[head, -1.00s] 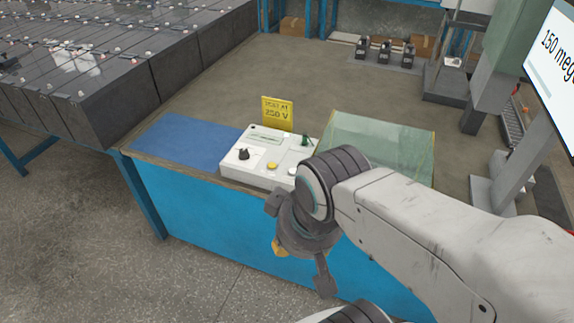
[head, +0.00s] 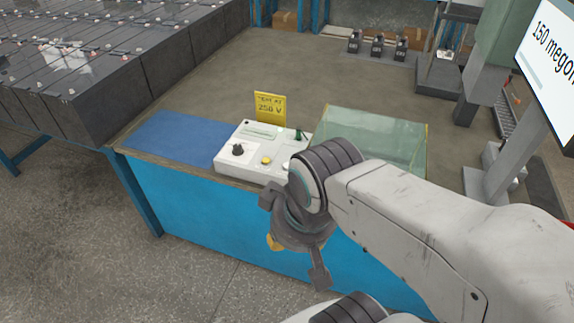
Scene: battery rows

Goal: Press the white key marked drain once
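A white control box (head: 235,167) sits on the bench near its front edge. On its top are a dark knob (head: 238,150), a yellow key (head: 266,160) and a small green part (head: 298,135). A pale round key (head: 286,166) shows to the right of the yellow one, partly behind my wrist; any marking on it is too small to read. My gripper (head: 296,262) hangs in front of the bench's blue front panel, nearer the camera and lower in the picture than the box. It appears apart from the box. Its fingers are seen at an angle that hides their opening.
A yellow sign reading 250 V (head: 270,107) stands behind the box. A clear greenish cover (head: 372,140) is to the right, a blue mat (head: 180,137) to the left. Battery rows (head: 90,95) fill the upper left. A screen (head: 550,55) reads 150 megohm, cut off.

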